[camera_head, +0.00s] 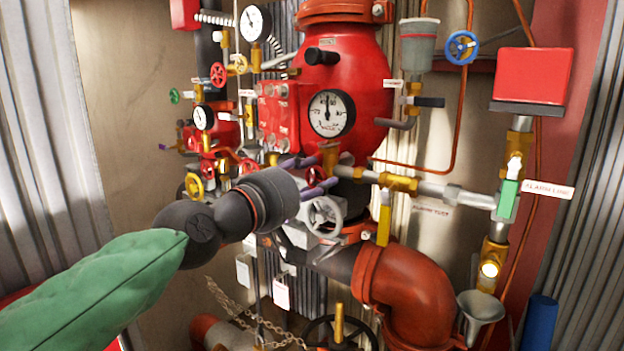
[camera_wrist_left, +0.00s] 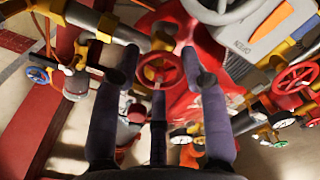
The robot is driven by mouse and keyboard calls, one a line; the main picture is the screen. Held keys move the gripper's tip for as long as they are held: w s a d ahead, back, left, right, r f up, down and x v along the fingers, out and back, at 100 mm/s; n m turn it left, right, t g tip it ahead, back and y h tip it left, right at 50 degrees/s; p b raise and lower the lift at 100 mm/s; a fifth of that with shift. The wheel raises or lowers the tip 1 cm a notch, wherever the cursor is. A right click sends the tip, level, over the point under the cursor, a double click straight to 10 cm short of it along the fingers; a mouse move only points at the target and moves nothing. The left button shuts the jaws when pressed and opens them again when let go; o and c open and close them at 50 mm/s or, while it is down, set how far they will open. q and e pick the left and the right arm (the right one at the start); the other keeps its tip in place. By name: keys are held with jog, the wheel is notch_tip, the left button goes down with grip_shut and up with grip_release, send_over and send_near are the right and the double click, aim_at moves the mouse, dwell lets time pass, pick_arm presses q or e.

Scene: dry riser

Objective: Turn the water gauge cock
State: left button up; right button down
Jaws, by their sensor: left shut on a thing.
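A small red handwheel (camera_head: 315,177) sits on the pipework just below the round red vessel. It also shows in the middle of the left wrist view (camera_wrist_left: 160,70). My left gripper (camera_head: 308,173) reaches in from the left, and its dark purple fingers are closed around this wheel. In the left wrist view my gripper (camera_wrist_left: 158,70) has one finger at each side of the wheel and a third below it. The wheel's stem is mostly hidden. No label naming the water gauge cock is readable. My right gripper is not in view.
A grey handwheel (camera_head: 322,216) is close below my fingers. A large pressure gauge (camera_head: 331,113) is above. Gauges and coloured wheels crowd the left.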

pick_arm(q)
jog(key=shift+a+r, duration=0.2)
jog(key=shift+r, duration=0.1)
jog(key=o, duration=1)
jog(key=shift+o, duration=0.8)
jog(key=shift+f, duration=0.15)
jog(key=v, duration=1.2)
jog(key=shift+w+d+f, duration=0.1)
jog(key=shift+f, duration=0.05)
